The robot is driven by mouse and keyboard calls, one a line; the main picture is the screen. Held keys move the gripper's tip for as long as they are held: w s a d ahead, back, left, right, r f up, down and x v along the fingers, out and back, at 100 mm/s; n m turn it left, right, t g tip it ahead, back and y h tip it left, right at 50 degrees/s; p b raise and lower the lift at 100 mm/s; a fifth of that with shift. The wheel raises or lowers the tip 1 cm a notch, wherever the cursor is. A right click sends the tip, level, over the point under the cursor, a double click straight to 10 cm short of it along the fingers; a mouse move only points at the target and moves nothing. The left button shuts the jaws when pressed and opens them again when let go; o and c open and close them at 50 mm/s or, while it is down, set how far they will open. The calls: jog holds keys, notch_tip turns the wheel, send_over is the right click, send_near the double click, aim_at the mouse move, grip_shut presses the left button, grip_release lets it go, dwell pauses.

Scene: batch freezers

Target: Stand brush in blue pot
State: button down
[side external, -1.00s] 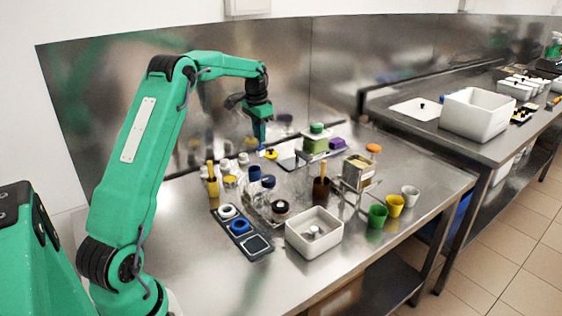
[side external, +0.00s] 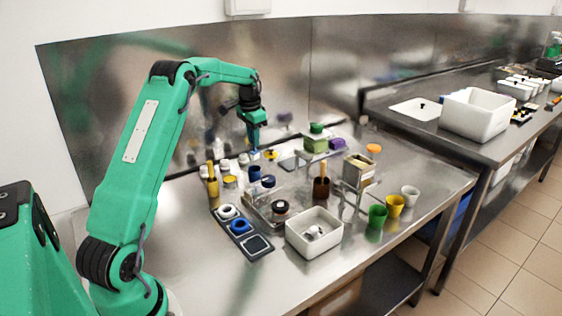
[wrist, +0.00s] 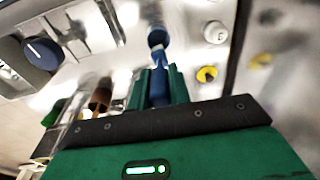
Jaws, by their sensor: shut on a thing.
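My gripper (side external: 253,145) is shut on a slim blue thing, which looks like the brush (wrist: 158,88), above the back part of the steel table. In the wrist view, the brush sits between the two green fingers, with a paler band towards its far end. A small blue pot (side external: 254,173) stands on the table just below my gripper in the side view. A blue shape past the brush in the wrist view may be this pot. I cannot tell whether the brush's end touches or enters it.
A yellow pot (side external: 213,187) and a brown pot (side external: 321,188) with upright sticks stand on either side. Small white jars and a yellow knob (wrist: 206,74) are close by. A white bin (side external: 314,233) and several coloured cups are nearer the front.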

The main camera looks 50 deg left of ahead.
aim_at(253, 152)
jog(key=shift+f, duration=1.45)
jog(key=shift+s+a, duration=0.15)
jog(key=shift+f, duration=2.15)
dwell(0.9)
jog(key=c, duration=0.7)
grip_release()
jog(key=shift+c, duration=0.2)
jog(key=shift+r, duration=0.15)
jog(key=shift+r, duration=3.35)
